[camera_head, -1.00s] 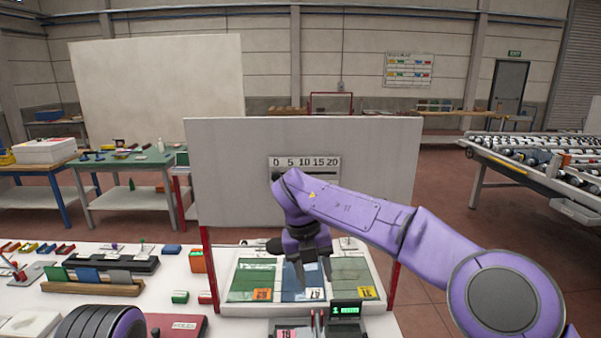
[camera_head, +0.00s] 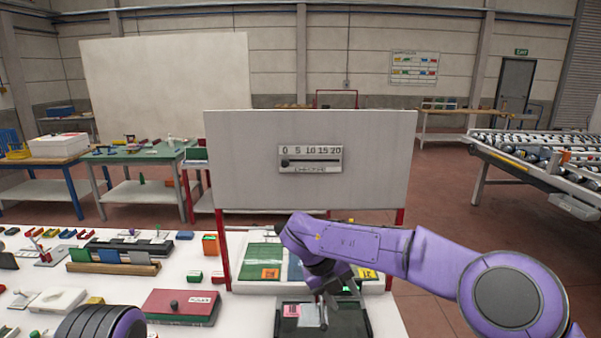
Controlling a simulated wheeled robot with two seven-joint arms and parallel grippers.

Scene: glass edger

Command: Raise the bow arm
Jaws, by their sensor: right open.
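A dark device (camera_head: 350,324) with a pink tag stands at the front centre of the white table. A thin upright piece beside its tag may be the bow arm, but I cannot tell for sure. My right gripper (camera_head: 338,296) is open above this device, pointing down, and hides part of it. I cannot tell whether the fingers touch anything. Behind, an upright grey panel on red posts carries a scale plate (camera_head: 310,159) marked 0 to 20, its dark knob at the 0 end. My left gripper is out of view.
A white tray with green and blue panes (camera_head: 260,257) lies behind the device, partly covered by my right arm. A red box (camera_head: 181,304), a wooden rack (camera_head: 115,267) and small blocks stand to the left. A roller conveyor (camera_head: 530,155) is at the far right.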

